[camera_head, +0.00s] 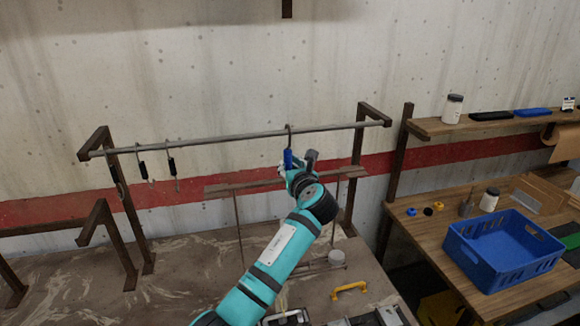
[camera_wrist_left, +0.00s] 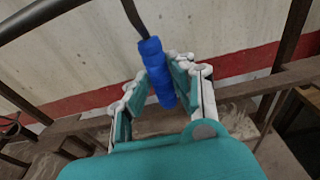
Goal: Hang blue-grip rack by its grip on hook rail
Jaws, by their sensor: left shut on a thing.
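The hook rail (camera_head: 225,139) is a grey bar held between brown posts. The blue grip (camera_head: 288,159) of the rack stands just below it, with a dark hook (camera_head: 289,131) at its top that reaches up to the rail and appears to curve over it. In the head view I cannot tell whether the hook bears on the rail. My left gripper (camera_head: 294,169) is shut on the blue grip. In the left wrist view the grip (camera_wrist_left: 155,62) is upright, slightly tilted, between the fingers (camera_wrist_left: 160,92). My right gripper is not in view.
Several black-handled hooks (camera_head: 143,168) hang at the rail's left. A brown crossbar (camera_head: 235,187) and thin wires pass behind my arm; I cannot tell how they join. A yellow handle (camera_head: 349,289) lies on the table. A blue crate (camera_head: 480,262) stands on the right bench.

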